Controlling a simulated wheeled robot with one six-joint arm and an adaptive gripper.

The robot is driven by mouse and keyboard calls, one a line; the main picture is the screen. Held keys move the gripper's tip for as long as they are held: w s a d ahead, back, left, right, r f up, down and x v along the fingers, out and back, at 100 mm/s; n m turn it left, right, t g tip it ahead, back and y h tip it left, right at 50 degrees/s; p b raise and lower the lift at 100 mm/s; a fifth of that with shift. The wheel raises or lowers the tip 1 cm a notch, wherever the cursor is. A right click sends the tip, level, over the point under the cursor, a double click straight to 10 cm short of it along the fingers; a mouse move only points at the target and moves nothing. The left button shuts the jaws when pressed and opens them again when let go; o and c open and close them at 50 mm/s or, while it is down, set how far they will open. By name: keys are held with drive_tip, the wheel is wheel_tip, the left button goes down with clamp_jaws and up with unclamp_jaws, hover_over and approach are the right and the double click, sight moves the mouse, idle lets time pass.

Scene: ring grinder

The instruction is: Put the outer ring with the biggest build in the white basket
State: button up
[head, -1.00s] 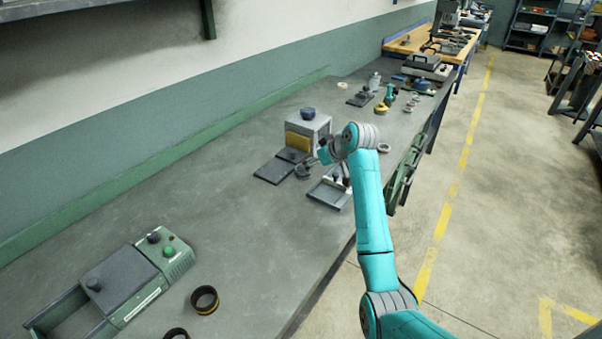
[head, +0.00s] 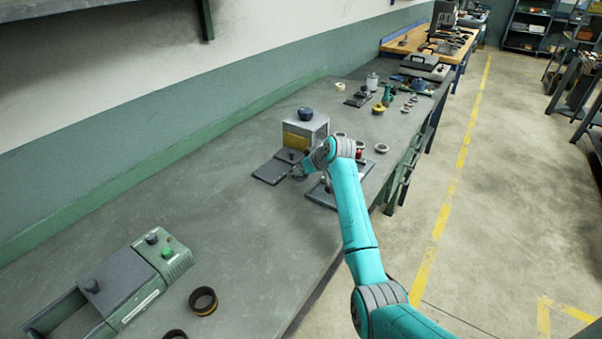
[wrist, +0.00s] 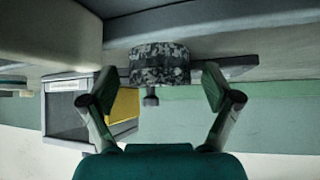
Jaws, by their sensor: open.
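In the wrist view, a speckled grey ring-like part (wrist: 160,62) with a dark band sits between the spread fingers of my gripper (wrist: 158,80). The fingers are open, with visible gaps at its sides. In the head view, my gripper (head: 303,171) is low over the bench, in front of the grey box, and largely covers that part. Other grey rings stand to the right of the box, one of them at the bench's right side (head: 381,148). Two dark rings lie near the front, one (head: 203,301) fully in view. I cannot make out a white basket.
The grey box (head: 305,131) with a yellow panel stands just behind my gripper. A dark flat plate (head: 272,172) lies left of it, and a tray (head: 322,197) lies to the right. A green control unit (head: 163,256) stands front left. The bench between is clear.

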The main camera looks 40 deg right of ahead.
drive_tip(key=c, duration=1.4)
drive_tip(key=shift+r, duration=0.15)
drive_tip(key=shift+c, duration=0.4)
